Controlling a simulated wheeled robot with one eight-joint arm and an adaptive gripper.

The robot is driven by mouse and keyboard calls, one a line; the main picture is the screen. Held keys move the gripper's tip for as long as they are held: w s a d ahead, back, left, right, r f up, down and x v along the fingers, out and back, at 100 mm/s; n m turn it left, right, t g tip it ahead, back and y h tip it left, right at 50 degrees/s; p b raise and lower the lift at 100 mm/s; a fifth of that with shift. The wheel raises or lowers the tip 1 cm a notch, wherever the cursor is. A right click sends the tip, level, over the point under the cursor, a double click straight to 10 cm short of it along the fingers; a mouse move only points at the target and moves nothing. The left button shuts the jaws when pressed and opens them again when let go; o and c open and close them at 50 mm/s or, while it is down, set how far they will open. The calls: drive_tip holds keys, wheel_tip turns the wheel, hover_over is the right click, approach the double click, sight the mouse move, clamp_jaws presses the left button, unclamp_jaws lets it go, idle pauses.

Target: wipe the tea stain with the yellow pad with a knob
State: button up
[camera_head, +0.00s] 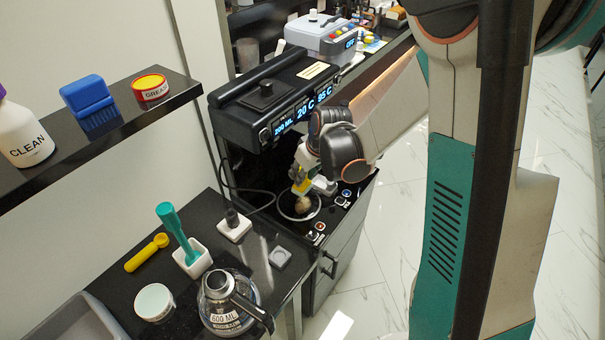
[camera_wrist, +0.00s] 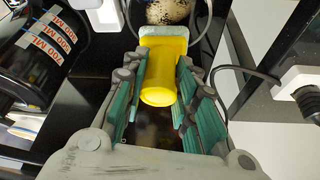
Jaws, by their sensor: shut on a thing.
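My gripper (camera_head: 301,176) reaches in under the front of the black drinks machine, just above its dark base. In the wrist view the teal fingers of my gripper (camera_wrist: 160,82) are closed on the sides of the yellow knob (camera_wrist: 164,72). The pale grey-blue pad (camera_wrist: 152,32) is at the far end of the knob; a bit of yellow (camera_head: 303,187) also shows in the head view. A mottled brown patch, seemingly the tea stain (camera_head: 302,205), lies inside a pale ring. It also shows beyond the pad (camera_wrist: 168,10), partly cut off. Whether pad and patch touch is unclear.
The black machine (camera_head: 262,95) overhangs my gripper. A cable (camera_wrist: 240,72) runs beside my gripper. Small round controls (camera_head: 347,194) are right of the ring.

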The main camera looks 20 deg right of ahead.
sight(306, 186)
drive_tip(key=shift+s+f, duration=0.1)
drive_tip(key=shift+f, duration=0.05)
drive_tip(key=shift+f+b, duration=0.25)
drive_tip(key=shift+b, duration=0.2)
wheel_tip(306, 186, down, 5)
drive_tip(key=b, duration=0.3)
drive_tip(key=shift+r, duration=0.2)
drive_tip(key=shift+f, duration=0.2)
drive_tip(key=shift+c, duration=0.3)
clamp_jaws()
drive_tip(key=shift+f, duration=0.6)
